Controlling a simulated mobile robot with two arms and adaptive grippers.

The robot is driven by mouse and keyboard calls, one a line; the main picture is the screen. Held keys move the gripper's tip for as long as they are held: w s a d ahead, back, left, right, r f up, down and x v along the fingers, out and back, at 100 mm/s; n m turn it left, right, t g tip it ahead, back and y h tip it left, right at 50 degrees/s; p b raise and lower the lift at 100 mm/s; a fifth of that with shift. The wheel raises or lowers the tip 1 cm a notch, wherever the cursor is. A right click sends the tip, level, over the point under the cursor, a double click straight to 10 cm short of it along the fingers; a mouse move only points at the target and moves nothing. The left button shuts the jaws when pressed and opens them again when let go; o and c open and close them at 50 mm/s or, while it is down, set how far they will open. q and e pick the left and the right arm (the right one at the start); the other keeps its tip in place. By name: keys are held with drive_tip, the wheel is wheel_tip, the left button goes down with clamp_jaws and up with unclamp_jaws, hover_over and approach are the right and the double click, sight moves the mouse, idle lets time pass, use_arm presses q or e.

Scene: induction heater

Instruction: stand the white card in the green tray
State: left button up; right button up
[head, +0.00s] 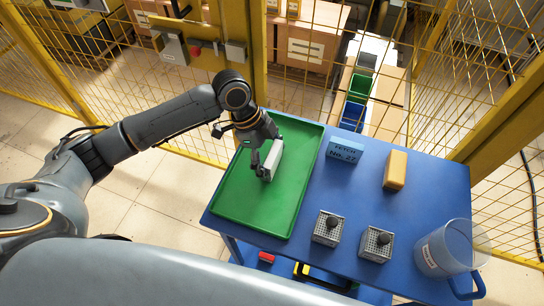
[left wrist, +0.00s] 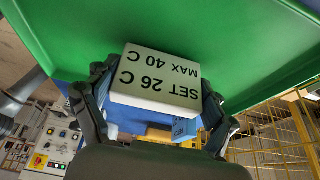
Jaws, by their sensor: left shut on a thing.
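The white card (head: 272,160) is a small block-like sign held in my left gripper (head: 264,168), over the green tray. In the left wrist view the card (left wrist: 156,78) reads "SET 26 C MAX 40 C" upside down, with the fingers (left wrist: 155,100) on its two sides. The green tray (head: 262,222) lies on the left part of the blue table and also fills the top of the left wrist view (left wrist: 220,30). The card looks upright, at or close above the tray floor; I cannot tell whether it touches. My right gripper is not in view.
On the blue table (head: 300,258) stand a blue card reading "BATCH No. 27" (head: 345,152), a yellow-orange block (head: 395,170), two grey racks (head: 328,228) (head: 376,244) with dark knobs, and a clear beaker (head: 445,250). Yellow mesh fencing (head: 310,60) stands behind. The rest of the tray is empty.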

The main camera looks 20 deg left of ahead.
use_arm(q)
drive_tip(key=shift+f, duration=0.2)
drive_tip(key=shift+f, duration=0.1)
drive_tip(key=o, duration=1)
drive_tip(key=v, duration=1.2)
drive_tip(key=shift+d, duration=0.1)
